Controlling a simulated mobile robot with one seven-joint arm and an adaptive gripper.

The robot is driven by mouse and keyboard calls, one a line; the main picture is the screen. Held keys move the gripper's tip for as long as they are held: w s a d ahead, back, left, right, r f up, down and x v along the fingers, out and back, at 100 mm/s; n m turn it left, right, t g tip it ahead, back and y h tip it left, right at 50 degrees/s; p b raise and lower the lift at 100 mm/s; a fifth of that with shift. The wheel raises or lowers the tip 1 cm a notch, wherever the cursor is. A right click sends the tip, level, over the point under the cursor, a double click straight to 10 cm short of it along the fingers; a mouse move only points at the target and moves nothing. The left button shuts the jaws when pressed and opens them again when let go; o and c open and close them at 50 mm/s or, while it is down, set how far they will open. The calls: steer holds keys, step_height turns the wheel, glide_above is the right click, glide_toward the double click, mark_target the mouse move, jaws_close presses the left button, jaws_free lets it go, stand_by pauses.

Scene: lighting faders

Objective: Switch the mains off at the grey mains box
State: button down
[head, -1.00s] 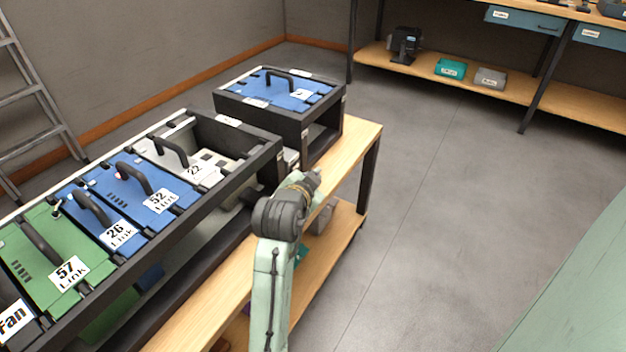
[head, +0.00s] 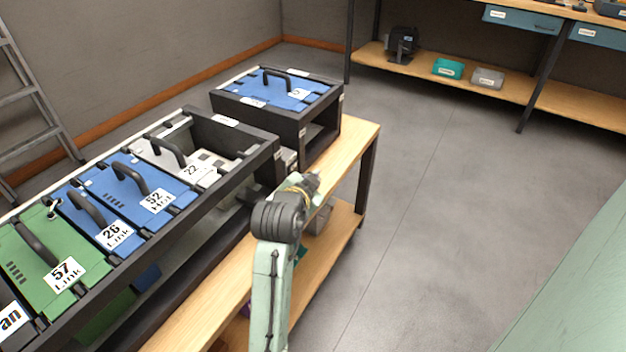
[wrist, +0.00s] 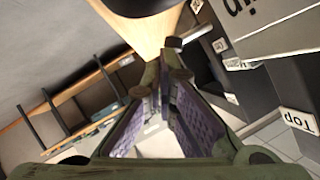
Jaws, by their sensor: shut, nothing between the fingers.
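The mains box looks to be the light grey block (head: 288,158) between the end of the long rack and the separate blue-topped case, mostly hidden in the head view. In the wrist view a light grey face with large, cut-off upside-down letters (wrist: 275,28) fills the upper right. My gripper (head: 313,180) is at the rack's right end, above the bench edge. In the wrist view its fingertips (wrist: 164,72) are shut and empty, just below the knob; contact is unclear.
The long rack (head: 220,188) holds green, blue and grey modules with black handles. The blue-topped case (head: 275,92) stands behind it on the wooden bench (head: 350,143). A ladder (head: 35,95) leans at left. Open floor (head: 430,200) lies to the right.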

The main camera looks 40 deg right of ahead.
steer(key=shift+r, duration=0.1)
steer(key=shift+r+p, duration=0.75)
steer(key=shift+r, duration=0.1)
